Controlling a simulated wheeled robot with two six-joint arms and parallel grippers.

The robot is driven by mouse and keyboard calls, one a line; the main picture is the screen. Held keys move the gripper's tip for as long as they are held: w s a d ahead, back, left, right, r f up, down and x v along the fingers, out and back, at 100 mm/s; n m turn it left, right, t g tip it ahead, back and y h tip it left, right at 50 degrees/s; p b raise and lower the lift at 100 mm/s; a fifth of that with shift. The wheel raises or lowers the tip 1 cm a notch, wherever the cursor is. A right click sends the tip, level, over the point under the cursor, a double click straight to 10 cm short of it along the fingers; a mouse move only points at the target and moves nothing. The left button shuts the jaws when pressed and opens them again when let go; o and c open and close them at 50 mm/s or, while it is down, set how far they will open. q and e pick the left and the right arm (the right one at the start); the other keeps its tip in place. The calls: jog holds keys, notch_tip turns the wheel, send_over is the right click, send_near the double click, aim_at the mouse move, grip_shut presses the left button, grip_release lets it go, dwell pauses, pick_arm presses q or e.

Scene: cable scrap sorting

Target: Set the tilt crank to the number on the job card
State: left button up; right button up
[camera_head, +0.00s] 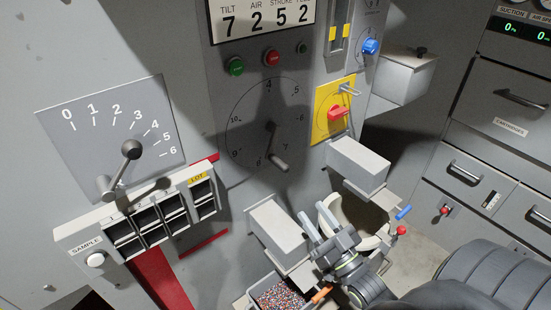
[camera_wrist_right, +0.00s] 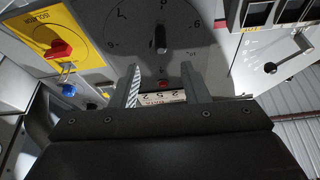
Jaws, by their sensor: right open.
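The job card (camera_head: 262,20) at the top of the head view reads TILT 7, AIR 2, then 5 and 2. Below it is the round numbered dial (camera_head: 245,130) with the tilt crank (camera_head: 279,162); its dark hub is at the centre and its handle hangs down, slightly right. The number it points at is hard to read. My right gripper (camera_head: 318,228) is below and right of the crank. In the right wrist view the right gripper (camera_wrist_right: 163,78) is open and empty, with the crank (camera_wrist_right: 161,40) beyond its fingers, apart from them. My left gripper is not in view.
A lever scale (camera_head: 90,145) and sample rack (camera_head: 70,235) are at left. The yellow isolator plate (camera_head: 322,130) with red knob is right of the dial. Grey boxes (camera_head: 278,232) (camera_head: 358,163) jut out near my right gripper, above a bin of granules (camera_head: 285,296).

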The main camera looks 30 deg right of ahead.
aim_at(272, 153)
jog(key=p+x, duration=0.4)
jog(key=x, duration=1.3)
jog(key=shift+w+r, duration=0.15)
grip_shut()
